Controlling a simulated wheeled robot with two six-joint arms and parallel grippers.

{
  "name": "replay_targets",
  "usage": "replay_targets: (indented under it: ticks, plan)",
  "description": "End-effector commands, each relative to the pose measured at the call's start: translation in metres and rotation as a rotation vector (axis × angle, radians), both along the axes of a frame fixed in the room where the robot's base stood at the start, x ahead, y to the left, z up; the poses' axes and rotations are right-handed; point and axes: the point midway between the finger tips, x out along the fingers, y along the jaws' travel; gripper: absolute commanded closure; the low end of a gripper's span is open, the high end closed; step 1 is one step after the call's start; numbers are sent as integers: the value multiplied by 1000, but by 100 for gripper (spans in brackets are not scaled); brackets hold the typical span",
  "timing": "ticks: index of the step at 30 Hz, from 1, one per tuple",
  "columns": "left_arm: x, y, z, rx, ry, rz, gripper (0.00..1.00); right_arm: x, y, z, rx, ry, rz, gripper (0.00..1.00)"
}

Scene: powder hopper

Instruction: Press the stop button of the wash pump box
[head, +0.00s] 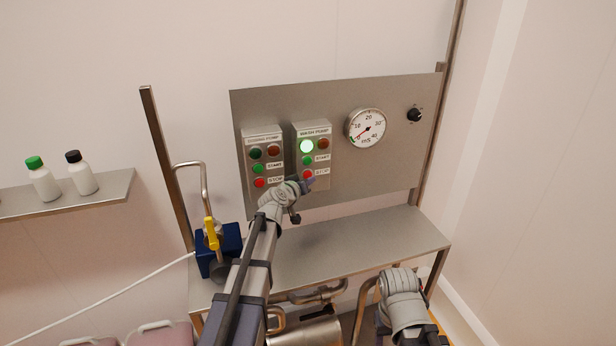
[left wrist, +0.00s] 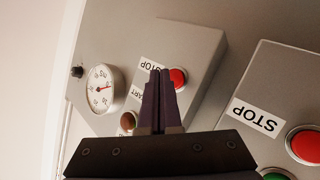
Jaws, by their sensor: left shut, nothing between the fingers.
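The wash pump box (head: 325,143) is the right one of two grey boxes on the steel panel. Its upper left lamp (head: 306,146) glows bright green. Its red stop button (head: 308,174) sits at the bottom, below the green start button (head: 307,160). My left gripper (head: 310,182) is shut and empty, its tips close in front of that stop button. In the left wrist view, which is upside down, the dark fingers (left wrist: 160,75) overlap the edge of the red stop button (left wrist: 179,78); I cannot tell whether they touch it. My right gripper's fingers are not visible.
The other pump box (head: 263,137) is just left, with its own stop button (head: 259,183). A gauge (head: 366,128) and black knob (head: 414,115) are to the right. A steel shelf (head: 350,245) lies below the panel, with a blue block and yellow-handled valve (head: 211,232) at its left.

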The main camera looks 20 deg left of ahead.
Motion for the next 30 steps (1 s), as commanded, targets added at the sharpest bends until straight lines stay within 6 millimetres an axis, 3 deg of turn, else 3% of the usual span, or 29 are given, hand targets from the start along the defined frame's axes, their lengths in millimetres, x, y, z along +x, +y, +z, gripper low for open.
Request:
replay_targets:
  ticks: [30]
  plan:
    - [8,5,0,0,0,0,100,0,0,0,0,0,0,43]
